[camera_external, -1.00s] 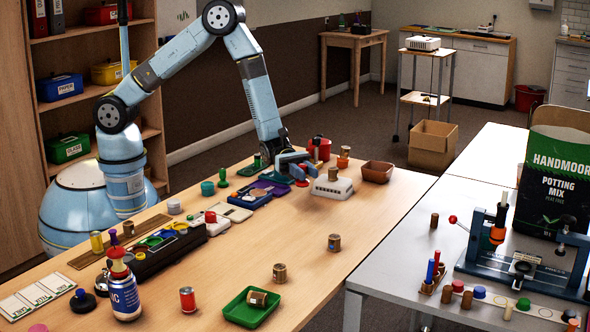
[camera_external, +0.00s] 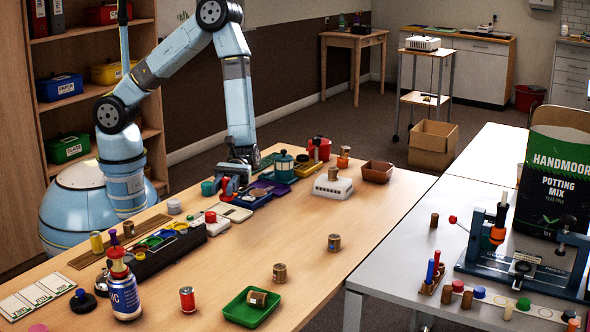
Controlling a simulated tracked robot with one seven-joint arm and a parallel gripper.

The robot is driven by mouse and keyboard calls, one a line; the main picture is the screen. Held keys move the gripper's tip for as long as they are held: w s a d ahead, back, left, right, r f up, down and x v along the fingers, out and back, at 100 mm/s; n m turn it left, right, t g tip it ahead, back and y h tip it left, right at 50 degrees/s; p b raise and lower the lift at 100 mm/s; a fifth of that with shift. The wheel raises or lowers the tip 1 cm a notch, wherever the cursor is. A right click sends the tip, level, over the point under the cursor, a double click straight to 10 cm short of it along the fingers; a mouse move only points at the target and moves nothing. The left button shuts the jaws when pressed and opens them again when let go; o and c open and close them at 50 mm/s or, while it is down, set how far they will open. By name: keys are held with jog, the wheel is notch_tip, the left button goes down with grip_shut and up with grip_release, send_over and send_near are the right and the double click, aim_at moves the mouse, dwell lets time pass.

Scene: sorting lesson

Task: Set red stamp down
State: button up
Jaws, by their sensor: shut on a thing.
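My gripper (camera_external: 232,180) points down at the back left of the wooden table, above the left part of the row of stamp pads. It is shut on the red stamp (camera_external: 226,187), of which a small red part shows low between the blue fingers. The rest of the stamp is hidden by the fingers. I cannot tell whether its foot touches the table.
A row of pads with a white one (camera_external: 234,213) lies right by the gripper. A long black tray (camera_external: 160,256) lies in front at left. The table's middle is mostly clear.

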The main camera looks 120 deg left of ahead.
jog(key=s+d+m+g+h, duration=0.1)
jog(key=s+d+m+g, duration=0.45)
jog(key=s+d, duration=0.3)
jog(key=shift+n+g, duration=0.35)
jog(key=shift+g, duration=0.2)
jog(key=w+d+f, duration=0.1)
jog(key=w+f, duration=0.2)
jog(key=w, duration=0.1)
jog(key=w+d+f, duration=0.2)
jog(key=w+f, duration=0.1)
jog(key=w, duration=0.1)
jog(key=w+d+f, duration=0.1)
jog(key=w+f, duration=0.2)
jog(key=w, duration=0.1)
jog(key=shift+w+d+f, duration=0.1)
jog(key=shift+w+d, duration=0.1)
jog(key=shift+w, duration=0.1)
jog(key=shift+f, duration=1.55)
jog(key=o, duration=1)
